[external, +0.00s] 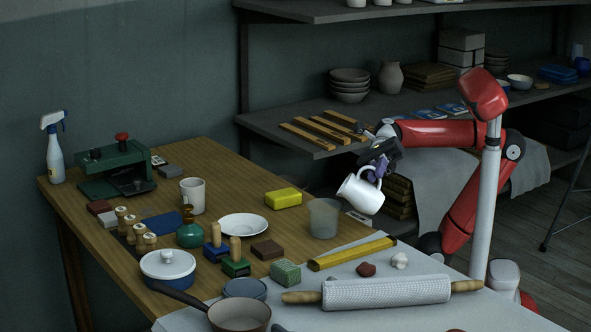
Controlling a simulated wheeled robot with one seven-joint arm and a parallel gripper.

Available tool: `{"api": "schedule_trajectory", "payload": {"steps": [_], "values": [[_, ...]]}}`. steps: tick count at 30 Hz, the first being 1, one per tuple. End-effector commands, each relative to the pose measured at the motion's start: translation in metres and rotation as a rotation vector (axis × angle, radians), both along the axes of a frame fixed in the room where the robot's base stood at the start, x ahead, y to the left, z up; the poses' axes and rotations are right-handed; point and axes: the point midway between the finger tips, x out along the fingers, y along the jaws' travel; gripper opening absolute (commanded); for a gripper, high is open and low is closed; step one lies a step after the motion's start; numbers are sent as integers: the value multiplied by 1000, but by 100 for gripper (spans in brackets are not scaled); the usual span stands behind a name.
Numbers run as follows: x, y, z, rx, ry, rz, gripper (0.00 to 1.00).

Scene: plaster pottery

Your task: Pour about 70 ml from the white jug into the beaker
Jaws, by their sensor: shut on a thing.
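The beaker (323,217), clear and greyish, stands upright on the table, just left of and below the jug. The jug is apart from the beaker in the picture. No stream of liquid can be made out, and the level in the beaker is too unclear to tell.
A yellow sponge (283,198), a white plate (243,225) and a yellow level-like bar (352,252) lie around the beaker. A white mug (193,195), stamps, a lidded pot (168,269) and a rolling pin (386,291) crowd the table. A shelf (290,125) with wooden slats stands behind.

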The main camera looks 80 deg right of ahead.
Motion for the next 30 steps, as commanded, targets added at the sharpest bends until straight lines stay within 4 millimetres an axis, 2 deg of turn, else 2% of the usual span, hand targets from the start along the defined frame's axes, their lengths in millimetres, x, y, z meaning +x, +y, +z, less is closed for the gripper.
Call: {"api": "schedule_trajectory", "payload": {"steps": [5, 30], "values": [[3, 0, 9, 2, 44, 0, 0], [6, 0, 10, 4, 93, 1, 0]]}}
